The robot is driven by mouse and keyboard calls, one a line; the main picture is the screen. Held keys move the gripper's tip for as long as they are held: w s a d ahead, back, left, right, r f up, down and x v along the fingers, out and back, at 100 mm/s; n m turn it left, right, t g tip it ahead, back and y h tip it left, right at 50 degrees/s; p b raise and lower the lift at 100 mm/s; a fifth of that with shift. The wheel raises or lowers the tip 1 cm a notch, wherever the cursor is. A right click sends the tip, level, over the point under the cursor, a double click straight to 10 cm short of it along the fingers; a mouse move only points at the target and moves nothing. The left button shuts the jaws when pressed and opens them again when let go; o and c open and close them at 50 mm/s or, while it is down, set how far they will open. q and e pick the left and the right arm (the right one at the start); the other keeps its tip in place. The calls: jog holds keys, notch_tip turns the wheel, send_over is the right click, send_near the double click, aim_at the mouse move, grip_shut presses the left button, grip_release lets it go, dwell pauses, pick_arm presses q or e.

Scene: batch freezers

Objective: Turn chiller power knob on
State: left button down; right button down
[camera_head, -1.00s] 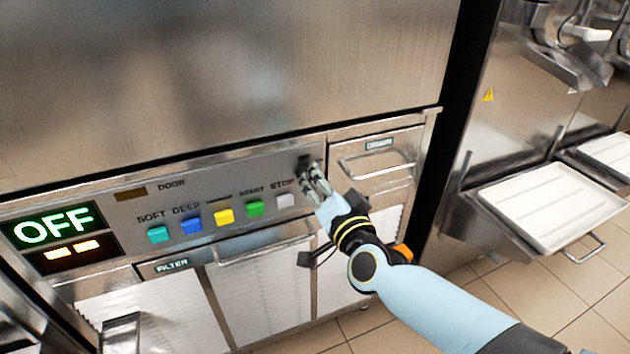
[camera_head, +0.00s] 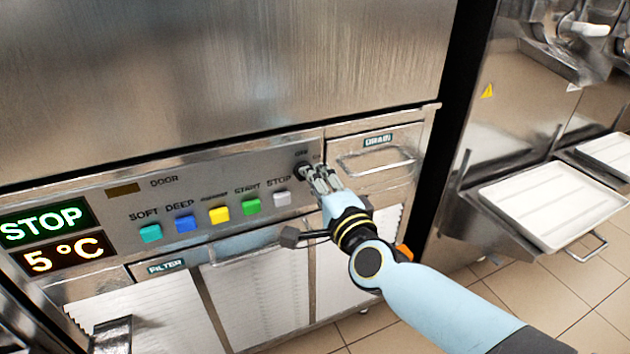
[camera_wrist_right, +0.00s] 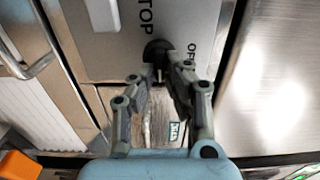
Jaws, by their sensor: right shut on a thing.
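The chiller's dark power knob (camera_head: 303,170) sits at the right end of the metal control panel (camera_head: 120,208). In the right wrist view the knob (camera_wrist_right: 157,50) shows as a dark round shape by the "OFF" lettering. My right gripper (camera_head: 318,178) is at the knob, its fingers shut on it; in the wrist view the fingertips (camera_wrist_right: 166,72) meet at the knob's lower edge. They hide part of the knob. My left gripper is not in view.
Coloured buttons run along the panel, from teal (camera_head: 150,233) to a white STOP button (camera_head: 282,198). A drain drawer (camera_head: 376,164) is right of the knob. White trays (camera_head: 553,207) stand out at the right. Tiled floor (camera_head: 490,275) is open below.

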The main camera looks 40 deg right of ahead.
jog(key=shift+w+d+r+m, duration=0.1)
jog(key=shift+w+r+m, duration=0.05)
jog(key=shift+r+m, duration=0.15)
jog(key=c, duration=1.5)
grip_release()
jog(key=shift+f, duration=0.1)
jog(key=shift+o, duration=0.6)
jog(key=shift+f, duration=0.15)
jog(key=shift+f, duration=0.1)
jog(key=v, duration=1.2)
